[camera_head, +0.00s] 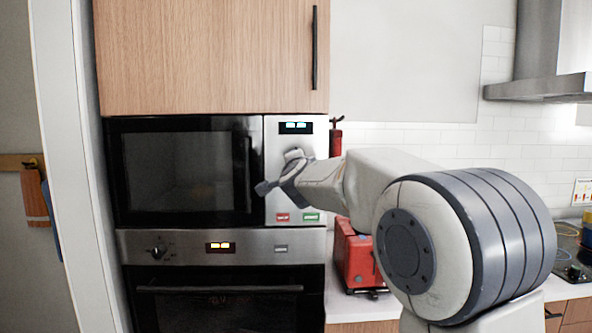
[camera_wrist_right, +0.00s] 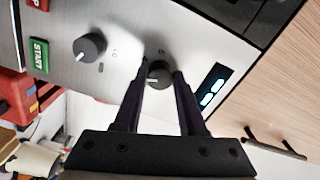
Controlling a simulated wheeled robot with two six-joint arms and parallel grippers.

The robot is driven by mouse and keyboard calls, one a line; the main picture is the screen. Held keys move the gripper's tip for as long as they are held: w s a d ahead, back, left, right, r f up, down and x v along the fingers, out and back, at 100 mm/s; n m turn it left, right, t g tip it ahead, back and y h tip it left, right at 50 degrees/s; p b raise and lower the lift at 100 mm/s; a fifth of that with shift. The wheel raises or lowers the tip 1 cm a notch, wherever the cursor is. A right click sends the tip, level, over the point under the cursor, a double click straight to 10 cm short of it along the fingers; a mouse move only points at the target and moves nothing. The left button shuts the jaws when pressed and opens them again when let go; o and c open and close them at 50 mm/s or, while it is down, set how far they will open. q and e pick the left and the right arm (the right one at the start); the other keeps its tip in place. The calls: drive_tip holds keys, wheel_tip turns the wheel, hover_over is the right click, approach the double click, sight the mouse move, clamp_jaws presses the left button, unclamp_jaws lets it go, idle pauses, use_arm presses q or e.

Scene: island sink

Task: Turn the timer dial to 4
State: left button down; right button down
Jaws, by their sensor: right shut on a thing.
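The microwave (camera_head: 185,170) has a silver control panel at its right side. In the right wrist view, a dark round dial (camera_wrist_right: 159,74) nearest the lit display (camera_wrist_right: 212,88) sits between the fingers of my right gripper (camera_wrist_right: 163,68). The gripper is shut on this dial, one finger on each side. A white mark on the dial points to the lower left of that view. The labels around it are too small to read. In the head view, my right gripper (camera_head: 279,179) is at the panel and hides the dials. My left gripper is not in view.
A second dial (camera_wrist_right: 90,47) sits beside the gripped one, close to a green START button (camera_wrist_right: 39,55). Below the microwave is an oven (camera_head: 220,300) with its own knob (camera_head: 158,250). A red toaster (camera_head: 355,258) stands on the counter to the right.

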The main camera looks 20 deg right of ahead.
drive_tip(key=shift+m+b, duration=1.3)
drive_tip(key=shift+m, duration=2.4)
drive_tip(key=shift+c, duration=2.4)
unclamp_jaws()
drive_tip(key=shift+s, duration=0.1)
drive_tip(key=b+v, duration=0.1)
drive_tip(key=v, duration=0.9)
